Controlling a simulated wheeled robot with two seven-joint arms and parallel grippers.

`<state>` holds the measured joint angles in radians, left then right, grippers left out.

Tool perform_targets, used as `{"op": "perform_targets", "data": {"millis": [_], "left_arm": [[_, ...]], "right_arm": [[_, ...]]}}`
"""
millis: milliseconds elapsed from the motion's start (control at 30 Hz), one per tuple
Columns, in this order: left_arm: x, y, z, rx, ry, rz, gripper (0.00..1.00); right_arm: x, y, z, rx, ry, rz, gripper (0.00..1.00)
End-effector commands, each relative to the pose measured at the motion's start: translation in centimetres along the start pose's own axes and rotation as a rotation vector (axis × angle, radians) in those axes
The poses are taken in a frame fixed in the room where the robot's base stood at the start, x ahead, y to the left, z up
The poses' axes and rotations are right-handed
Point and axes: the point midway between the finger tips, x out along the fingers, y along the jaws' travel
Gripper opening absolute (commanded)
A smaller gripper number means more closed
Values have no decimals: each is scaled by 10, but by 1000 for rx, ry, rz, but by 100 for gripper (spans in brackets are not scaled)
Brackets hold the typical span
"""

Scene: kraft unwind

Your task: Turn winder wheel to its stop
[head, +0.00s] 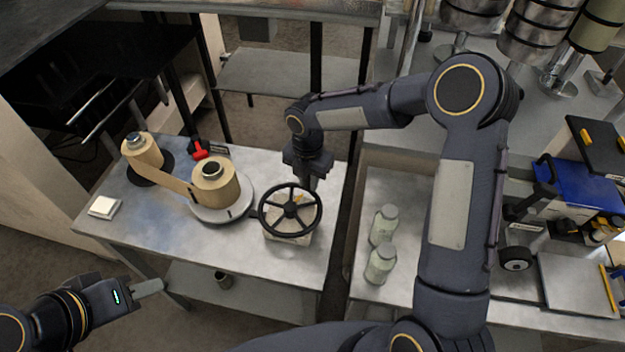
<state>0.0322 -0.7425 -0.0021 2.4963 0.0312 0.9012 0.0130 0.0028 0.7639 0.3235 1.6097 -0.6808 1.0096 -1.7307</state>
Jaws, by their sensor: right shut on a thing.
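The black winder wheel (290,230) lies nearly flat on top of its block (286,237) on the metal table. My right gripper (310,182) reaches down from above and is shut on the wheel's far rim. The fingertips are partly hidden by the gripper body. A roll of kraft paper (216,185) sits on a round plate (222,209) left of the wheel. A paper strip (176,181) runs from it to a second roll (141,150) at the back left. My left gripper (149,287) is off the table's front left; its finger opening cannot be made out.
A red-handled part (200,149) stands behind the rolls. Two jars (383,225) stand on the right-hand counter, beside my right arm. The table's front middle (215,240) is clear.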

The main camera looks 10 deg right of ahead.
Motion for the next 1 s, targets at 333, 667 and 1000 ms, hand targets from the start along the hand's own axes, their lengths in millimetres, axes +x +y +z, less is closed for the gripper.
{"op": "perform_targets", "data": {"millis": [333, 667, 1000], "left_arm": [[-3, 1, -1, 0, 0, 0, 36], [-3, 1, -1, 0, 0, 0, 36], [-3, 1, -1, 0, 0, 0, 36]], "right_arm": [[0, 6, 1, -92, -1, -1, 0], [0, 8, 1, -100, -1, 1, 0], [0, 7, 0, -98, -1, 1, 42]]}}
